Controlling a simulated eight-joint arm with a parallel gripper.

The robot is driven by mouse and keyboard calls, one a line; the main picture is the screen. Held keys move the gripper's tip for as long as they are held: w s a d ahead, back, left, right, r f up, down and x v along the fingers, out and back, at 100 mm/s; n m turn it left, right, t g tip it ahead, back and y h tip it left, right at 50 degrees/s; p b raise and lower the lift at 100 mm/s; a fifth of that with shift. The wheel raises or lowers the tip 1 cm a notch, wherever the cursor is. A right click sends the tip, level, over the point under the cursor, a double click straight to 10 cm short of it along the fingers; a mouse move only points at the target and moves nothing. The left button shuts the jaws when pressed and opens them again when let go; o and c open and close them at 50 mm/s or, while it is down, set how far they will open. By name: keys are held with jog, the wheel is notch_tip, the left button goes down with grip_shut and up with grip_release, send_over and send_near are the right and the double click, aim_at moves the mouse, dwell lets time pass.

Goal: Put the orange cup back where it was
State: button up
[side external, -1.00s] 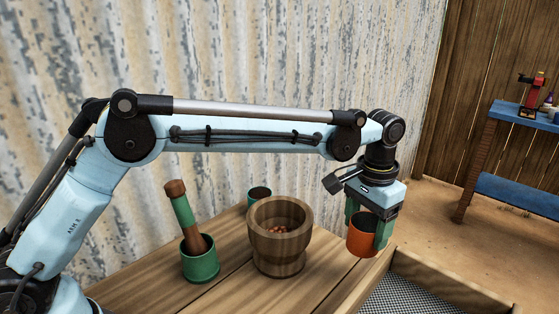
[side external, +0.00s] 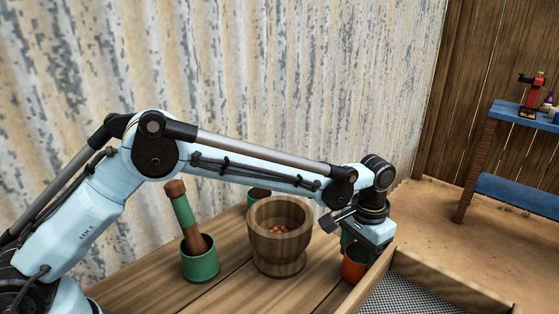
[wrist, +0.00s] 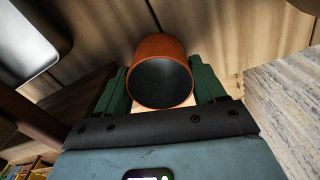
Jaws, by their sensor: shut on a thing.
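The orange cup (side external: 354,268) is held at the right end of the wooden table, close to the table's edge and the sieve tray. In the wrist view the orange cup (wrist: 160,72) sits between the two green fingers of my gripper (wrist: 163,88), its dark inside facing the camera. My gripper (side external: 352,258) is shut on the cup. The cup is low, near the table top. I cannot tell whether its base touches the wood, because the gripper and the tray's edge hide part of it.
A wooden mortar (side external: 279,245) with several small reddish-brown things inside stands left of the cup. A green holder (side external: 200,262) with a pestle (side external: 184,210) stands further left. A dark-mouthed green cup (side external: 258,194) is behind the mortar. A wood-framed mesh tray (side external: 420,297) lies right.

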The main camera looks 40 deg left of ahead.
aim_at(360, 253)
jog(key=o, duration=0.8)
notch_tip(360, 253, up, 12)
jog(key=shift+r, duration=0.15)
jog(key=shift+f, duration=5.25)
